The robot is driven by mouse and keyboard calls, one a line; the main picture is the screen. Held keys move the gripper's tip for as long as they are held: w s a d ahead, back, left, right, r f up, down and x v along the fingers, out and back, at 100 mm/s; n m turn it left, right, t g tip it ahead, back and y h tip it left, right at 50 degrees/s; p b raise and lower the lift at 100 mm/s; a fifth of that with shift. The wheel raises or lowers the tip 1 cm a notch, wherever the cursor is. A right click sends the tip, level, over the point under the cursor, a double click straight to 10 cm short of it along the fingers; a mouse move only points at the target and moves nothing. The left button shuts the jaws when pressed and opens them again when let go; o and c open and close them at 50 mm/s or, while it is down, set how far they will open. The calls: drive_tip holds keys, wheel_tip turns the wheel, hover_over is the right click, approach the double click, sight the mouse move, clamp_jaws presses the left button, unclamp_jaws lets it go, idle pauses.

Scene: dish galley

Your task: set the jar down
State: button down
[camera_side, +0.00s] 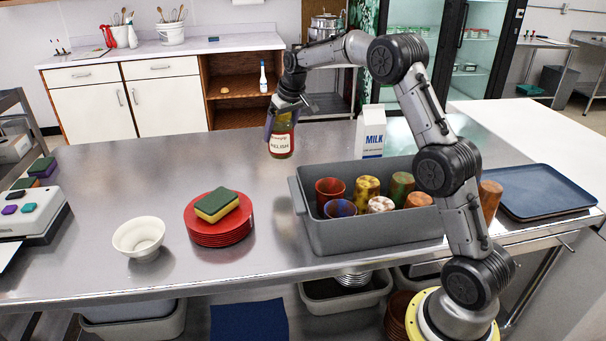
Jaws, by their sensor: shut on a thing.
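My gripper (284,117) is shut on a jar (281,142) with a white label that reads "RELISH". The jar has a greenish body and a red band near its bottom, and it is upright. My gripper holds it from above, around its upper part, which is partly hidden. The jar is over the far side of the steel table (130,185), left of the milk carton. I cannot tell whether its base touches the table.
A grey bin (375,237) with several cups stands right of centre. A milk carton (371,138) stands behind it. Red plates (218,230) with a sponge (217,206) and a white bowl (139,236) are nearer the front left. The table's back left is clear.

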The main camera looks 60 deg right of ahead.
drive_tip(key=s+d+r+m, duration=0.1)
drive_tip(key=s+d+r, duration=0.1)
drive_tip(key=s+d, duration=0.35)
drive_tip(key=shift+h, duration=0.3)
wheel_tip(320, 180, down, 10)
drive_tip(key=shift+w+d+f, duration=0.1)
drive_tip(key=shift+w, duration=0.05)
drive_tip(key=shift+f+m, duration=0.1)
drive_tip(key=shift+m, duration=0.2)
